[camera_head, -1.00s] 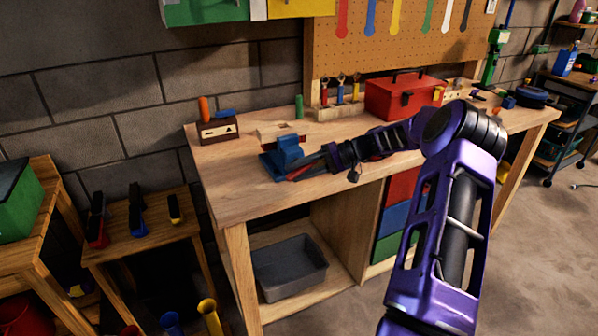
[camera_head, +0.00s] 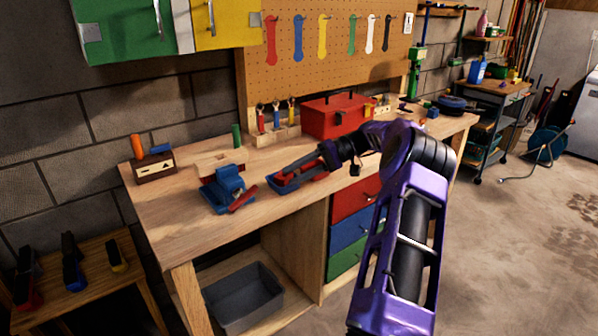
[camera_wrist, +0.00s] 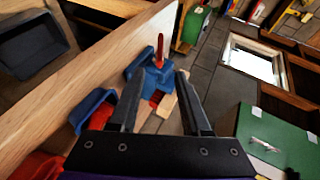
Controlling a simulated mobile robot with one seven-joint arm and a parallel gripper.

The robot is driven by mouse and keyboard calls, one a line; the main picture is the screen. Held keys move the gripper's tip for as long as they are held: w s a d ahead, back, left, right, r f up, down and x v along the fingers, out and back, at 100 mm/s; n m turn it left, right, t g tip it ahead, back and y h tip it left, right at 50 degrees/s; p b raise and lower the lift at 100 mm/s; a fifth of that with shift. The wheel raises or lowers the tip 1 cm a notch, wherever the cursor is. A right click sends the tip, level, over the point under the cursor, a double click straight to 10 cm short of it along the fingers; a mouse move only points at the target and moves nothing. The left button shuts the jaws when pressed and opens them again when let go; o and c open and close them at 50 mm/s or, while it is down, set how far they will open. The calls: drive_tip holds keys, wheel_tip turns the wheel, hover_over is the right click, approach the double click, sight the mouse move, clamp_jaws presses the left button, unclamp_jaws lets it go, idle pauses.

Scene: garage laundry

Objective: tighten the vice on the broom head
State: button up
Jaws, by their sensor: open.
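The blue vice (camera_head: 229,183) stands near the front left of the workbench. Its red handle (camera_head: 242,200) slants across its front. The vice (camera_wrist: 157,78) also shows in the wrist view, beyond my fingertips, with the red handle (camera_wrist: 160,47) sticking up. My gripper (camera_wrist: 157,73) is open and empty. In the head view my gripper (camera_head: 279,179) is right of the vice, apart from it, over a blue bin.
The blue bin (camera_head: 287,186) holds red things. A brown box (camera_head: 154,168), a green cylinder (camera_head: 237,136), small tools in a rack (camera_head: 274,128) and a red toolbox (camera_head: 335,116) stand along the back. The bench front left of the vice is clear.

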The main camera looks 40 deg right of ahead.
drive_tip(key=shift+s+d+r, duration=0.15)
drive_tip(key=shift+d+r, duration=0.05)
drive_tip(key=shift+d, duration=0.15)
drive_tip(key=shift+a, duration=0.3)
drive_tip(key=c, duration=0.3)
drive_tip(key=w+a+g+h, duration=0.1)
drive_tip(key=a, duration=0.1)
drive_tip(key=a+g+h, duration=0.1)
drive_tip(key=a, duration=0.1)
drive_tip(key=w+a+g+h, duration=0.1)
drive_tip(key=a+h, duration=0.1)
drive_tip(key=a, duration=0.1)
drive_tip(key=shift+w+a+f+n+b, duration=0.1)
drive_tip(key=shift+w+f+n+b, duration=0.1)
drive_tip(key=shift+w+n+b, duration=0.2)
clamp_jaws()
drive_tip(key=n+t+h+b, duration=0.1)
drive_tip(key=n+h+b, duration=0.1)
drive_tip(key=h, duration=0.8)
approach(251, 192)
drive_tip(key=x, duration=0.1)
drive_tip(key=b+x, duration=0.1)
drive_tip(key=x, duration=0.3)
drive_tip(key=shift+w+a+f+b, duration=0.15)
drive_tip(key=shift+w+b, duration=0.1)
drive_tip(key=shift+b, duration=0.1)
drive_tip(key=shift+f, duration=0.4)
